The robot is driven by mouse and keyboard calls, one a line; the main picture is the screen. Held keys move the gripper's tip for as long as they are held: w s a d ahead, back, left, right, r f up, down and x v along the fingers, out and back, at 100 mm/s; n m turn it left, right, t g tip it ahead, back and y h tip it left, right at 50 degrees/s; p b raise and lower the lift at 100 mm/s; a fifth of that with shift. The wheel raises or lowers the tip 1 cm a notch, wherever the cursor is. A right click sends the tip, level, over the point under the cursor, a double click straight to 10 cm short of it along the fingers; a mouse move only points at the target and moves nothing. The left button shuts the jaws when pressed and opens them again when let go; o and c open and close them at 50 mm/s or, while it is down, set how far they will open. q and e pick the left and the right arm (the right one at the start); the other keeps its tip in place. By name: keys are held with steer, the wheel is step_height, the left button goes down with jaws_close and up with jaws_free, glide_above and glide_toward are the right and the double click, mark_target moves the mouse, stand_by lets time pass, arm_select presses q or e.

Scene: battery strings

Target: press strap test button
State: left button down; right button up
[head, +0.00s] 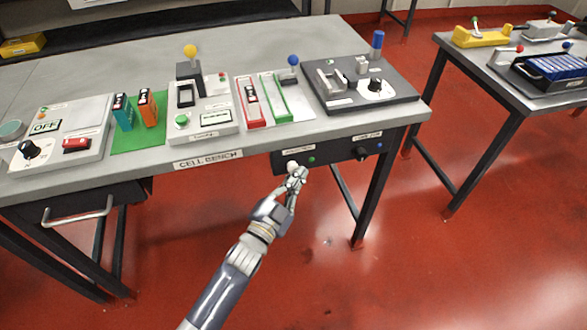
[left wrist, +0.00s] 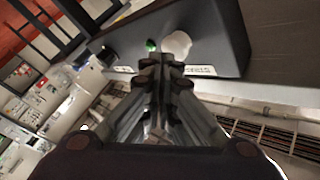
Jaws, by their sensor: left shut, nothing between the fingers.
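A dark panel (head: 335,152) hangs under the front edge of the cell bench. It carries a pale round button (head: 291,164), a small green light (head: 311,159) and a black knob (head: 362,153). My left gripper (head: 297,171) is shut and empty, its fingertips close in front of the pale button. In the left wrist view, the fingertips (left wrist: 165,64) are near the pale button (left wrist: 178,45), with the green light (left wrist: 151,45) beside it. I cannot tell whether they touch the button. The label wording is too small to read surely. My right gripper is out of view.
The cell bench (head: 215,157) holds several testers and battery cells, including a dark grey unit (head: 400,93) at the right. A drawer handle (head: 78,211) sticks out at the left. A second table (head: 505,91) stands at the right. The red floor in front is clear.

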arm_select(q)
steer(key=shift+w+a, duration=0.15)
steer(key=shift+w, duration=0.3)
stand_by(0.6)
steer(key=shift+s, duration=0.1)
steer(key=shift+s+d, duration=0.3)
steer(key=shift+s, duration=0.55)
steer(key=s, duration=0.1)
steer(key=s+d+p, duration=0.1)
steer(key=s, duration=0.1)
steer(key=s+p, duration=0.1)
steer(key=shift+s+d, duration=0.3)
steer(key=shift+s, duration=0.1)
stand_by(0.5)
